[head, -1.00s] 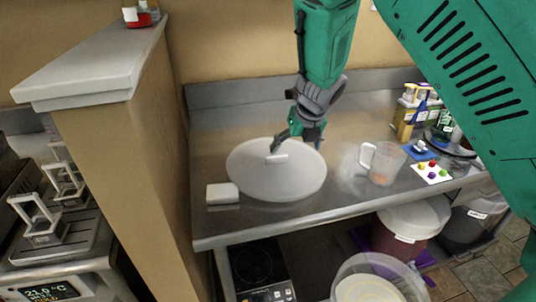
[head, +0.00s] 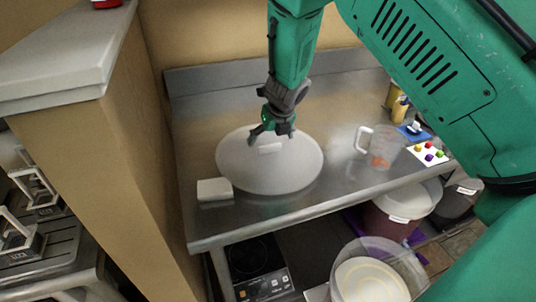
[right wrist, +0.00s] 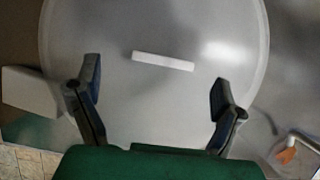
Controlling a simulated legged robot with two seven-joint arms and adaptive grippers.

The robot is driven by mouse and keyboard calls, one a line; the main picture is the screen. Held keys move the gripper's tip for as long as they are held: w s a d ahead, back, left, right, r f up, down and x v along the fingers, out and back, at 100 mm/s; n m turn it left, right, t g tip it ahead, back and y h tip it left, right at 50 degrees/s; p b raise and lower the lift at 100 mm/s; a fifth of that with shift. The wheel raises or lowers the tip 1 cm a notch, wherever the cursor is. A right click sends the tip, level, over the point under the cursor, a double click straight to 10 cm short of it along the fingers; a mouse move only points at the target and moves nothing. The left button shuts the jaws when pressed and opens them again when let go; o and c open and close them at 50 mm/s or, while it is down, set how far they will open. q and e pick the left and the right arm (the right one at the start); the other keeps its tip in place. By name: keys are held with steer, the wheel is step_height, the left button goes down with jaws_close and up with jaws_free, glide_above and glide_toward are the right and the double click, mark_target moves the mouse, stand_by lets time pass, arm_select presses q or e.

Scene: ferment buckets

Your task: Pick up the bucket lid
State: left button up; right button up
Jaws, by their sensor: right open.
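The bucket lid (head: 285,172) is a large round, pale disc lying flat on the steel counter in the head view. A short white bar (head: 266,148), a handle or label, shows on its top. My right gripper (head: 269,140) is above the far part of the lid, close to the white bar. In the right wrist view the lid (right wrist: 160,105) fills the middle, and the white bar (right wrist: 163,62) lies beyond and between the two spread fingers. The right gripper (right wrist: 155,90) is open and empty. My left gripper is not in view.
A white block (head: 214,189) sits at the lid's left on the counter (head: 320,205). A clear jug (head: 378,147) and a card with coloured pieces (head: 428,154) stand to the right. A beige partition (head: 125,170) borders the left. Buckets (head: 395,217) stand below.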

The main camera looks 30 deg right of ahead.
mark_target(269, 145)
steer(key=x, duration=0.4)
steer(key=shift+d+f, duration=0.2)
steer(key=shift+f, duration=0.05)
steer(key=shift+w+d+f, duration=0.15)
steer(key=shift+f, duration=0.05)
steer(key=c, duration=0.4)
steer(key=shift+r, duration=0.1)
steer(key=c, duration=1.1)
steer(key=shift+a, duration=0.2)
steer(key=shift+r, duration=0.15)
